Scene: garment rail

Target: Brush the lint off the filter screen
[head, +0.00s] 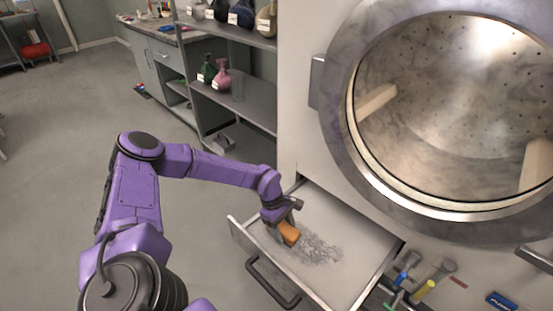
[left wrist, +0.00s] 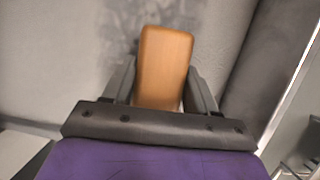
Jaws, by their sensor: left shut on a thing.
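The filter screen (head: 345,232) is a pale flat surface in the pulled-out drawer below the dryer door. Grey lint (head: 318,250) lies in a patch on its middle and toward the front. My left gripper (head: 284,222) is over the left part of the drawer, shut on an orange-brown wooden block, likely the brush (head: 290,234). The brush also shows between the fingers in the left wrist view (left wrist: 165,65), with blurred grey lint beyond it. The brush is at the left edge of the lint; its underside is hidden. My right gripper is not in view.
The dryer's round door opening (head: 450,110) is above the drawer. The drawer's handle (head: 270,284) faces front. Several coloured tools (head: 425,288) lie right of the drawer. The floor at left is clear.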

